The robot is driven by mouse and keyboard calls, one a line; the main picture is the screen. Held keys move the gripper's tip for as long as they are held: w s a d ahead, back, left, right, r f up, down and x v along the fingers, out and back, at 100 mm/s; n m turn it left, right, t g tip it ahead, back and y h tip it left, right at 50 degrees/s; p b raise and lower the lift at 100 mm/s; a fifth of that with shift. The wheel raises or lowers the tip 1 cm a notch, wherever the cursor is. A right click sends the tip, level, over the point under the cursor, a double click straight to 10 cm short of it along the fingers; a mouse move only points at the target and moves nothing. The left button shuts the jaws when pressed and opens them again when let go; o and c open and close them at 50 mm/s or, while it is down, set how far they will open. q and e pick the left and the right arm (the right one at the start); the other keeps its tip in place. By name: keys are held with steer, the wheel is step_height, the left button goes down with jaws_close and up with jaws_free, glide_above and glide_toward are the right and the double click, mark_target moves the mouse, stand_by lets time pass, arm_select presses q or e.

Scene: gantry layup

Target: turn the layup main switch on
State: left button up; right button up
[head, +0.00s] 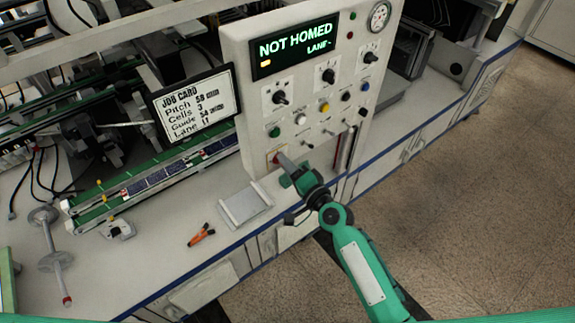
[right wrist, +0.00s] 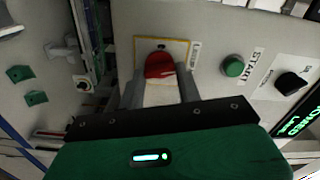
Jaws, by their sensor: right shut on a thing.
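The red main switch knob (head: 275,157) sits low on the left side of the upright control panel (head: 241,95). In the right wrist view the red knob (right wrist: 159,66) stands on a yellow-edged plate, with the gripper's fingers on either side of it. My right gripper (head: 284,163) is at the panel, shut on this knob; in the wrist view its fingers (right wrist: 160,92) reach forward to the plate. The fingertips partly hide the knob in the head view. The panel display (head: 295,47) reads "NOT HOMED" and "LANE-". My left gripper is not in view.
A green START button (right wrist: 233,66) is right beside the switch in the wrist view. More knobs and buttons fill the panel above. A job card screen (head: 195,104) stands left of the panel. A grey tray (head: 246,206) and orange tool (head: 201,236) lie on the bench.

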steer(key=shift+f+m, duration=0.15)
steer(key=shift+m, duration=1.35)
steer(key=o, duration=1)
steer(key=shift+s, duration=0.1)
steer(key=b+v, duration=0.3)
steer(key=v, duration=1)
steer(key=shift+s+d+b, duration=0.25)
steer(key=shift+d+b, duration=0.05)
steer(key=shift+b, duration=0.05)
